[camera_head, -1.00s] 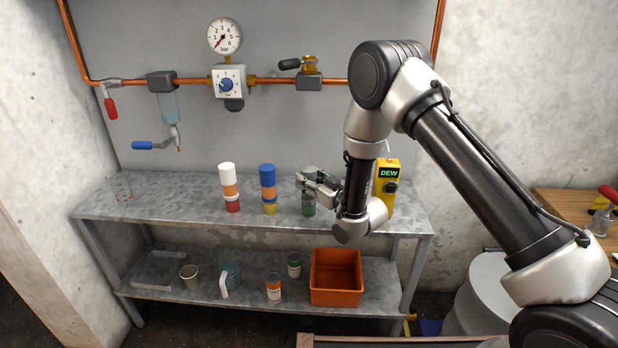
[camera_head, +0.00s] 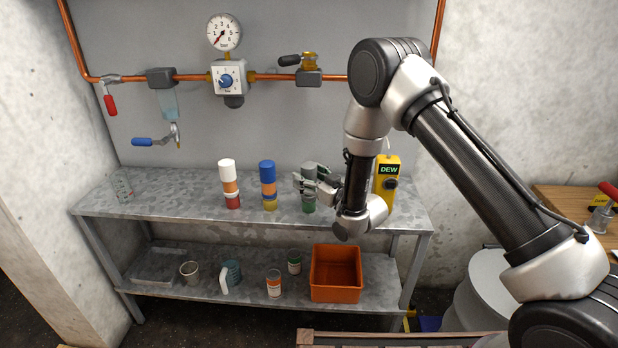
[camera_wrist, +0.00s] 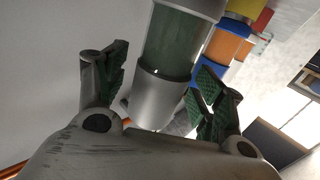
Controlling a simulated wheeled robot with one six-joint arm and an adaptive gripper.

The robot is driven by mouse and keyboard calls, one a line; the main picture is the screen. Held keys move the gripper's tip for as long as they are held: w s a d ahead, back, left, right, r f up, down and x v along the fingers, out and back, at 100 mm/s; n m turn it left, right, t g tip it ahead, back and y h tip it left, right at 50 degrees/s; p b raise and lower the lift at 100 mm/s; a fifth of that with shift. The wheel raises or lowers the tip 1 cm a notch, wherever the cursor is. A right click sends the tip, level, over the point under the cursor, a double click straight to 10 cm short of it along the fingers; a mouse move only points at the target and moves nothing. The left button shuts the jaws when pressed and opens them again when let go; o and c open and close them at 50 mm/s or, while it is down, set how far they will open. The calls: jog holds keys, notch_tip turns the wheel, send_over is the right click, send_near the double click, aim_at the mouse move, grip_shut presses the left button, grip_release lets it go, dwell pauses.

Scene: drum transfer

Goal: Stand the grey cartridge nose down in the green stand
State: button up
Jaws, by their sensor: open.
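The grey cartridge (camera_head: 309,168) is upright directly over the green stand (camera_head: 308,204) on the upper shelf. Its top is about level with the tops of the neighbouring cartridges. In the wrist view the cartridge (camera_wrist: 180,45) shows a dark green middle band between grey ends. My gripper (camera_head: 306,185) is open at its side, and in the wrist view its fingers (camera_wrist: 160,85) lie apart on either side of the cartridge. The gripper hides the cartridge's middle in the head view, and the seat of its nose cannot be seen.
A blue-and-orange cartridge (camera_head: 267,172) in a yellow stand is close on the left, with a white-and-orange one (camera_head: 228,170) in a red stand beyond. A yellow DEW device (camera_head: 389,170) is close behind my wrist at right. An orange bin (camera_head: 336,295) sits on the lower shelf.

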jog(key=v, duration=1.2)
jog(key=shift+d, duration=0.1)
